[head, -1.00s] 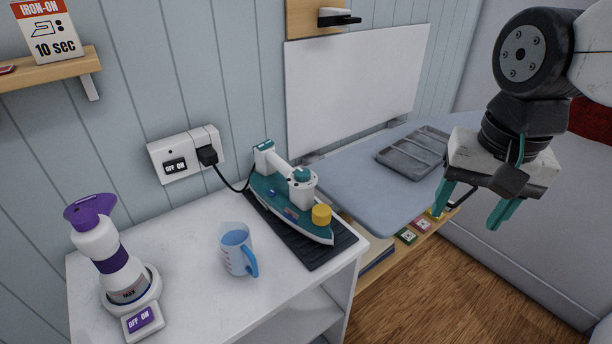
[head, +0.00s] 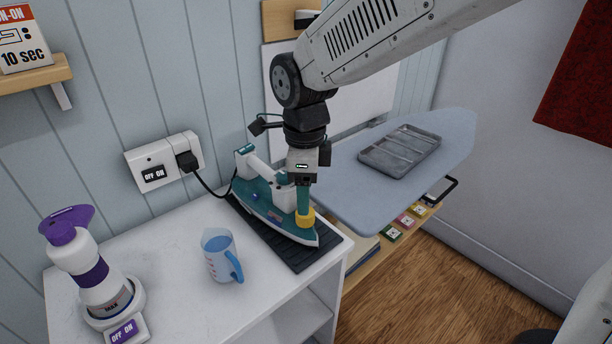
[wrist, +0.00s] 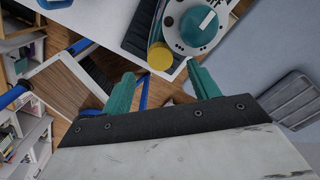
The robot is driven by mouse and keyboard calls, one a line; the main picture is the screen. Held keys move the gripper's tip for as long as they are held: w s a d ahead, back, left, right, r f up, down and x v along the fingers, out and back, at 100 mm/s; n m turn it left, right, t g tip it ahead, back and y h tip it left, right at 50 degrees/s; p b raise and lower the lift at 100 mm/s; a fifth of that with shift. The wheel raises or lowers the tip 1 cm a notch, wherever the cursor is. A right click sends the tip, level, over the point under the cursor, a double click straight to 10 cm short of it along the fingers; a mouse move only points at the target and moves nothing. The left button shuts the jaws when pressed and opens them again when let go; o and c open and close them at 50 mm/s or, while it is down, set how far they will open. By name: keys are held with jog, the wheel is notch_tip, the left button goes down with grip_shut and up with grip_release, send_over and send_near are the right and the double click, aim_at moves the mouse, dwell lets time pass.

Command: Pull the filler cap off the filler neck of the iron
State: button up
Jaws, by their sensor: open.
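The teal and white iron (head: 262,200) stands on a dark ribbed mat (head: 300,257) on the white cabinet top. Its yellow filler cap (head: 306,219) sits at the front end of the iron; the neck under it is hidden. My gripper (head: 303,208) points down just over the cap, with a teal finger overlapping it in the head view. In the wrist view my gripper (wrist: 160,69) is open and empty. The yellow cap (wrist: 160,57) shows just beyond the fingertips, in line with the gap between them. I cannot tell whether a finger touches it.
A measuring jug (head: 221,256) and a purple and white steamer (head: 92,270) stand left of the iron. The iron's cord runs to a wall socket (head: 165,160). An ironing board (head: 345,190) with a grey tray (head: 400,150) lies to the right.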

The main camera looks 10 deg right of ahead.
notch_tip(320, 180, down, 5)
dwell(0.3)
jog(key=c, duration=1.2)
jog(key=shift+r, duration=0.1)
jog(key=shift+r, duration=4.25)
